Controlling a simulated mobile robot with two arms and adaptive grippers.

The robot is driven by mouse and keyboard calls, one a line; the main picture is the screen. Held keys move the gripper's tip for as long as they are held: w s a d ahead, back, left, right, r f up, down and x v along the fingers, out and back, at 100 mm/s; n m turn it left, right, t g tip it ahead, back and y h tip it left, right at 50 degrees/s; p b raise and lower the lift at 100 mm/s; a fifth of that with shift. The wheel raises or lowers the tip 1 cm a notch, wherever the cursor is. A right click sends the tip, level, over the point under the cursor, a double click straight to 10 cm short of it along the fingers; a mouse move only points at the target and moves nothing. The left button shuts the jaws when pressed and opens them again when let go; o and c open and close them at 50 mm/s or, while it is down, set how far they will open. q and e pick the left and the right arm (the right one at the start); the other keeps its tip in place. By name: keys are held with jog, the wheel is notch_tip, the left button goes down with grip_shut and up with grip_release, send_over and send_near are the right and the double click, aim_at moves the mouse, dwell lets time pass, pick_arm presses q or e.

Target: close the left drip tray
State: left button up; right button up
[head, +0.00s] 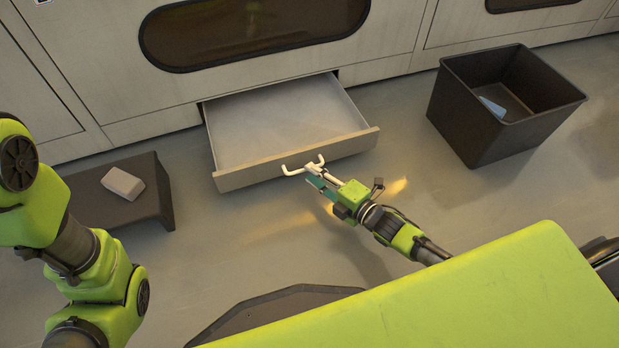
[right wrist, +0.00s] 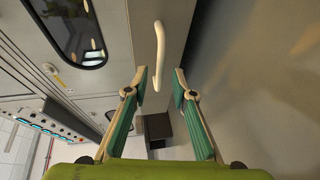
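The drip tray (head: 234,178) is a shallow, empty drawer pulled well out from under the cabinet in the head view. Its front panel carries a cream bar handle (head: 303,165), which also shows in the right wrist view (right wrist: 159,48). My right gripper (head: 318,178) is at the handle, with its fingers pointing toward the tray front. In the right wrist view my right gripper (right wrist: 160,88) has its fingers spread, with the lower end of the handle in line with the gap. I cannot tell whether they touch. My left gripper is out of view; only its arm shows.
A dark open bin (head: 463,118) with a blue item (head: 492,107) inside stands right of the tray. A low dark stool (head: 150,207) with a pale block (head: 123,183) on it stands left. The cabinet (head: 108,70) spans the back.

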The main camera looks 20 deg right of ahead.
jog(key=shift+b+x, duration=0.4)
jog(key=shift+x, duration=0.8)
grip_shut()
